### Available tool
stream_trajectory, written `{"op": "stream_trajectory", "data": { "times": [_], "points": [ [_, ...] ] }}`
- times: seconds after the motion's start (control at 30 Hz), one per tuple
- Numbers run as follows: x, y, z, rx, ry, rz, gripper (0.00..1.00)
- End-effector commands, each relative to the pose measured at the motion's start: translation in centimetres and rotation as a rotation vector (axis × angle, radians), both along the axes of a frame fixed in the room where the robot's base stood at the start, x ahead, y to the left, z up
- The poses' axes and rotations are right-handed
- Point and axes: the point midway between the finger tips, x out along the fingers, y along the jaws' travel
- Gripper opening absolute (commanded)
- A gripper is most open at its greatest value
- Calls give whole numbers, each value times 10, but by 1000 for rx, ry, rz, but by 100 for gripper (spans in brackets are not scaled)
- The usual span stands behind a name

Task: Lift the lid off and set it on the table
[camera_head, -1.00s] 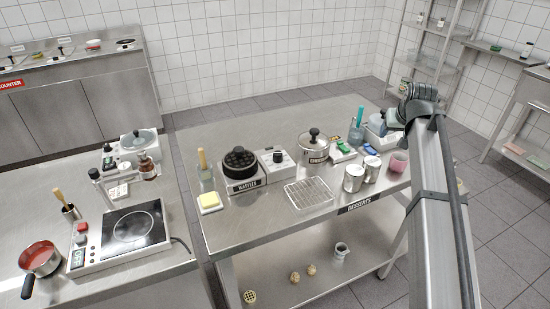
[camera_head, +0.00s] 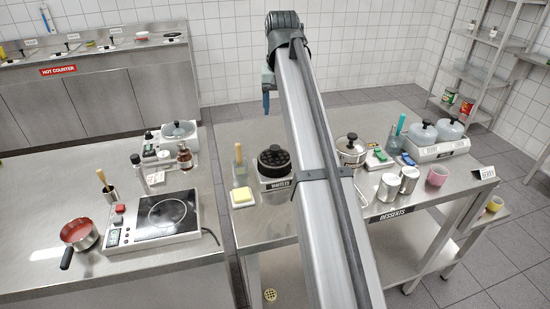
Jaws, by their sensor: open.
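My gripper (camera_head: 266,104) hangs at the far end of my raised arm, beyond the back edge of the dessert table (camera_head: 255,222). It is mostly hidden behind the arm, and nothing shows held in it. A silver lidded pot (camera_head: 351,157) with a black knob stands on this table, partly covered by my arm, its lid on. Two grey lidded pots, one left (camera_head: 421,134) and one right (camera_head: 450,130), sit with lids on in a white stand at the right end. A clear-lidded pan (camera_head: 179,131) stands on the left table. The frames do not single out one lid.
A black waffle maker (camera_head: 273,163), a yellow block (camera_head: 241,196), two metal canisters (camera_head: 389,187) and a pink cup (camera_head: 437,175) crowd the dessert table. A hotplate (camera_head: 166,213) and red saucepan (camera_head: 79,234) are on the left table. Bare steel shows along the dessert table's front left.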

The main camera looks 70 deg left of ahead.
Motion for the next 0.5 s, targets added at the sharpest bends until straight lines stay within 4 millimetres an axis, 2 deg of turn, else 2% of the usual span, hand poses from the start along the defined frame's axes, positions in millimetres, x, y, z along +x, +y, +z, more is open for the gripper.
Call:
{"op": "stream_trajectory", "data": {
  "times": [0.1, 0.23, 0.5],
  "points": [
    [-10, 0, 1, -11, 1, 8, 65],
    [-11, 1, -7, -13, 1, 9, 65],
    [-10, 5, -48, -13, 2, 8, 65]
  ]
}}
